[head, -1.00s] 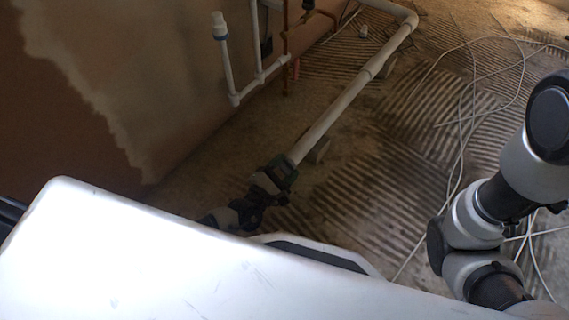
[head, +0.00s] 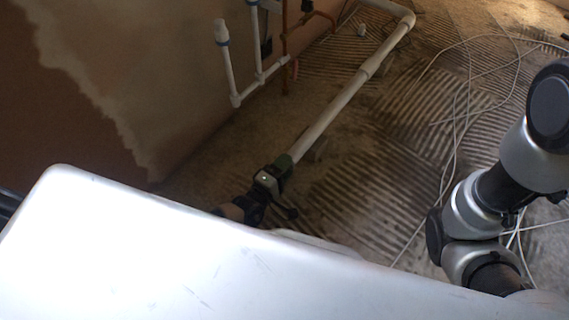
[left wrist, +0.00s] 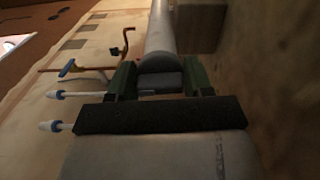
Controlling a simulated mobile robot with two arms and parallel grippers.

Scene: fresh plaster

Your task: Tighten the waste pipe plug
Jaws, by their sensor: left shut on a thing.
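The white waste pipe (head: 345,110) runs low along the ribbed floor, and its near end is at my left gripper (head: 277,170). In the left wrist view, the green fingers of my left gripper (left wrist: 161,76) stand on both sides of the pipe end. They are shut on the grey plug (left wrist: 160,84) there, in line with the pipe (left wrist: 161,35). The thread and seat of the plug are hidden, so I cannot tell how tight it is. My right arm shows at the right of the head view, but its gripper is out of view.
Thin upright white pipes (head: 227,68) and a copper pipe (head: 285,50) stand by the plastered wall (head: 130,65) on the left. Loose white cables (head: 462,120) lie across the floor at right. A small block (head: 318,148) sits under the waste pipe.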

